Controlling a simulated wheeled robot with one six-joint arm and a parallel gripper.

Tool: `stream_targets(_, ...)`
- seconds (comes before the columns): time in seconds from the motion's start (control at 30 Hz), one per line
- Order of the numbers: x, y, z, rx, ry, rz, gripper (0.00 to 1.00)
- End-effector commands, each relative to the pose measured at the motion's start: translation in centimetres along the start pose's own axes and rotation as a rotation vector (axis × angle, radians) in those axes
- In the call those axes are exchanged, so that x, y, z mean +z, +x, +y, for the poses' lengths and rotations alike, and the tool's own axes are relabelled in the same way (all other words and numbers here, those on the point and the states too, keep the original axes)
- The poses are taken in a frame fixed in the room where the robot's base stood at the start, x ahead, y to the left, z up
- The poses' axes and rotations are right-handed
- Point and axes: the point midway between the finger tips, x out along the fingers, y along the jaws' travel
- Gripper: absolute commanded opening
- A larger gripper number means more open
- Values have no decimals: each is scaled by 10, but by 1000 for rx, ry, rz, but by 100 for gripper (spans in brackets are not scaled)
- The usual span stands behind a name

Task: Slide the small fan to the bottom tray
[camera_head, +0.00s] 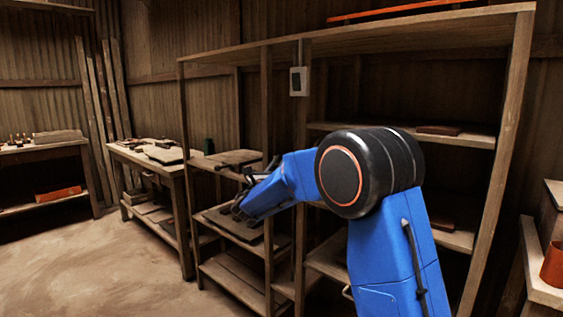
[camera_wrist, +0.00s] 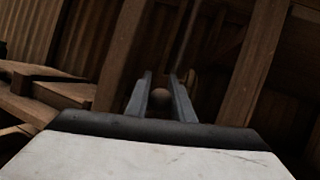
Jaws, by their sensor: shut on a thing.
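My gripper (camera_wrist: 163,84) shows in the wrist view as two narrow grey fingers. They are shut on a small round brownish thing (camera_wrist: 160,97), which I cannot identify for certain. In the head view my blue arm reaches left to the narrow left bay of the wooden shelving, and the gripper end is dark and hard to make out there. I cannot pick out a small fan in either view. The left bay holds flat boards or trays at several heights: an upper one (camera_head: 233,157), a middle one (camera_head: 228,222) and a bottom one (camera_head: 232,275).
Wooden uprights (camera_head: 268,120) stand close to my arm. A small pale box (camera_head: 298,81) hangs on the shelving. The right bay has a shelf with a dark reddish slab (camera_head: 438,130). A workbench (camera_head: 150,160) stands left of the shelving. The floor (camera_head: 110,265) in front is clear.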

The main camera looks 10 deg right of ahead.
Motion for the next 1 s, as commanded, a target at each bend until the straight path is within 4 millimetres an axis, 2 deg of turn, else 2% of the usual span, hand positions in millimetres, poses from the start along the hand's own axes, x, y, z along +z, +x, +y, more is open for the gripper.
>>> stream_targets(0.17, -23, -10, 5, 2, -5, 3, 0)
stream_targets(0.27, -45, -18, 10, 1, -6, 4, 0)
stream_targets(0.7, -169, -70, 36, 3, -6, 3, 0)
stream_targets(0.83, -197, -82, 42, 2, -6, 3, 0)
stream_targets(1.0, -222, -92, 47, 2, -4, 2, 0)
